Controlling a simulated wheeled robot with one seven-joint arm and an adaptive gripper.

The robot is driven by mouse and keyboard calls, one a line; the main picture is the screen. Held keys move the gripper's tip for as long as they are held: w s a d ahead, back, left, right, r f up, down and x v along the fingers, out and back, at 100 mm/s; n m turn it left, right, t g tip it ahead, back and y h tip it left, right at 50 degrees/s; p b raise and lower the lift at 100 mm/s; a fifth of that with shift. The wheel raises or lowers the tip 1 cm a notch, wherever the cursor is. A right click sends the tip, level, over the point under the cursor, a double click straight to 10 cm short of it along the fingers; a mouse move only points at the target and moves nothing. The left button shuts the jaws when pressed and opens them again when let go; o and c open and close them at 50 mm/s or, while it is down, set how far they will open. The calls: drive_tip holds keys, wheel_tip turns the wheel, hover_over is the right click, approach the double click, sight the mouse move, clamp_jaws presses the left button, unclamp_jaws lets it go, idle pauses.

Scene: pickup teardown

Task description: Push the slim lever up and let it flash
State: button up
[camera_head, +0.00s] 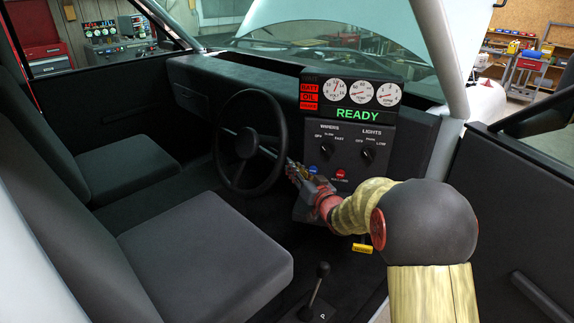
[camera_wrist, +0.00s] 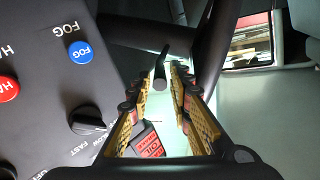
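The slim lever (camera_head: 268,152) sticks out to the right from the steering column behind the steering wheel. In the wrist view the dark, thin lever (camera_wrist: 160,70) points toward me, its rounded end between my fingertips. My gripper (camera_head: 292,170) is beside the lever's free end, to the right of the wheel. In the wrist view my gripper (camera_wrist: 160,76) is open, with a gap on both sides of the lever; I see no clear contact. The lever's root is partly hidden by the wheel.
The steering wheel (camera_head: 246,142) is close on the left. The dashboard panel (camera_head: 322,140) with knobs, a blue button (camera_wrist: 80,52) and a red button (camera_wrist: 7,88) is close beside my gripper. Its display (camera_head: 357,115) reads READY in green. A floor shifter (camera_head: 320,280) stands below.

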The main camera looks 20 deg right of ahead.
drive_tip(key=shift+w, duration=2.2)
drive_tip(key=shift+a, duration=0.1)
clamp_jaws()
